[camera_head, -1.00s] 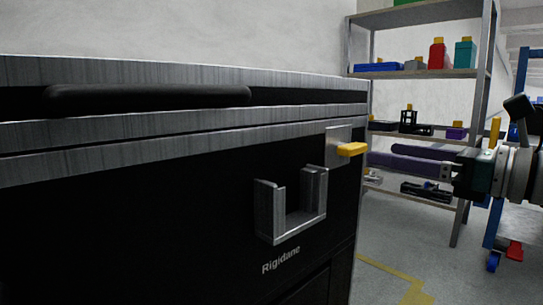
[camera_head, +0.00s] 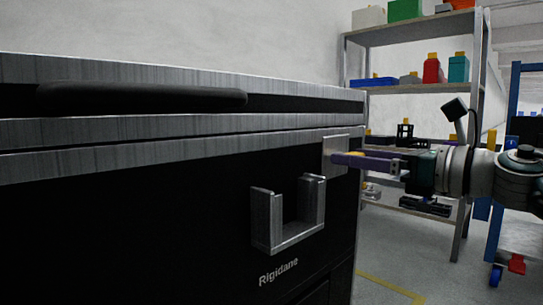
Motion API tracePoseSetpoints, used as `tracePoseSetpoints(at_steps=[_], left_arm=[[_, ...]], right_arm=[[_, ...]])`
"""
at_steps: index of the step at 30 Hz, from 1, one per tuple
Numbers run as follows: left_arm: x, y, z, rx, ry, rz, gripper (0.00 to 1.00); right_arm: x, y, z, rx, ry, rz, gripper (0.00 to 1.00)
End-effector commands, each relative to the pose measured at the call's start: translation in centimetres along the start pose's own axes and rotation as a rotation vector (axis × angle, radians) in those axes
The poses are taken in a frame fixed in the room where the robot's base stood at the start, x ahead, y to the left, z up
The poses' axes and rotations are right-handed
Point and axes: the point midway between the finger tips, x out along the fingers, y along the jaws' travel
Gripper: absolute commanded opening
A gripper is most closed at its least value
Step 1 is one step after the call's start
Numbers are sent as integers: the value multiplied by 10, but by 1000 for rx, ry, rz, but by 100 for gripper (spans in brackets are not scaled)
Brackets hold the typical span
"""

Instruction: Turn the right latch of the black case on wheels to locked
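The black case (camera_head: 150,215) with metal edge strips fills the left and middle of the head view. Its right latch has a square metal plate (camera_head: 335,143) near the case's right edge. A sliver of the yellow latch handle (camera_head: 356,154) shows just above my purple fingers; the rest is hidden behind them. Before, the handle stuck out sideways to the right. My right gripper (camera_head: 345,161) reaches in from the right with its fingertips at the latch. I cannot tell whether the fingers grip the handle. My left gripper is not in view.
A metal U-shaped bracket (camera_head: 275,235) sits below and left of the latch. A long black handle (camera_head: 140,97) runs along the upper front. Behind stands a metal shelf (camera_head: 410,30) with colored boxes. Floor is open right of the case.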

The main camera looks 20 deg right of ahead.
Motion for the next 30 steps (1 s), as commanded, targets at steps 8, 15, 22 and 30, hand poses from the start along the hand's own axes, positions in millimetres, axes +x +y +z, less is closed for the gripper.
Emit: tracePoseSetpoints(at_steps=[8,15,22,30], left_arm=[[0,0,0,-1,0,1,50],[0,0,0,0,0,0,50],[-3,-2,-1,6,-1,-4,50],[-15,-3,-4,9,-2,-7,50]], right_arm=[[0,0,0,0,0,0,44],[0,0,0,1,0,0,24],[0,0,1,35,1,0,24],[0,-1,2,193,3,-1,24]])
